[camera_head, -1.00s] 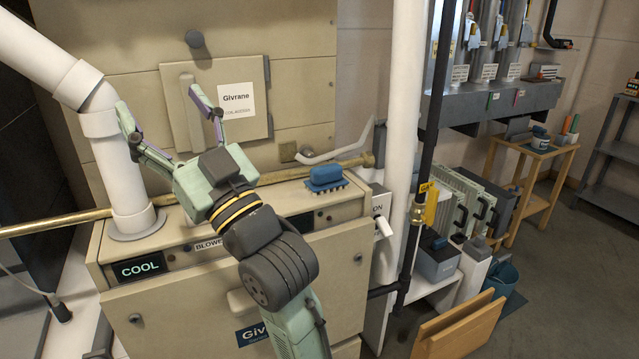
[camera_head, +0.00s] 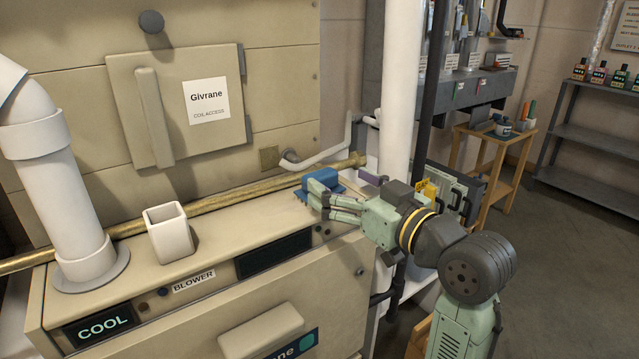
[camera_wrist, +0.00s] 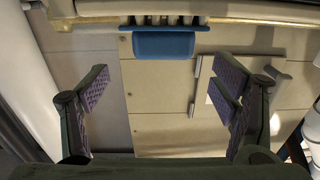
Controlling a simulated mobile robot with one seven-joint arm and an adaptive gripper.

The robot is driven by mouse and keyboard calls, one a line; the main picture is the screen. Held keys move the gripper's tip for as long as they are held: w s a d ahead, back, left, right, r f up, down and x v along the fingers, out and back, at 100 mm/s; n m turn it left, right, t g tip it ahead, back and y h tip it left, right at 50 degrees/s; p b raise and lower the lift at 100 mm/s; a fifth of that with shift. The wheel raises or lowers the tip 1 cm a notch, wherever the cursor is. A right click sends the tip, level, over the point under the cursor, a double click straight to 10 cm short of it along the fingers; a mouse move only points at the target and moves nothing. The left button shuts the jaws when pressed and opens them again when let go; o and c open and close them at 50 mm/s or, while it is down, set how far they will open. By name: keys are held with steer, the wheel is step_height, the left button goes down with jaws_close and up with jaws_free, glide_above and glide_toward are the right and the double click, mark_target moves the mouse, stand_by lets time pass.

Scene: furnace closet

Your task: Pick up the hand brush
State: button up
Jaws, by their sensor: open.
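The hand brush (camera_head: 320,182) has a blue body and lies on the furnace's top ledge, near its right end by the brass pipe. I cannot tell whether a finger touches the brush.
A white square cup (camera_head: 168,232) stands on the ledge to the left, beside a thick white pipe (camera_head: 62,190). The brass pipe (camera_head: 225,198) runs along the back of the ledge. A white vertical pipe (camera_head: 398,90) and a black pipe stand behind my gripper. The ledge between cup and brush is clear.

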mark_target(326, 176)
steer(key=p+x, duration=0.1)
steer(key=x, duration=0.4)
steer(key=shift+s+a+p, duration=0.15)
steer(key=shift+a+p, duration=0.05)
steer(key=shift+p, duration=0.1)
steer(key=shift+w+a+f, duration=0.15)
steer(key=shift+w+a, duration=0.15)
steer(key=shift+w, duration=0.1)
steer(key=shift+c, duration=0.6)
steer(key=c, duration=1.2)
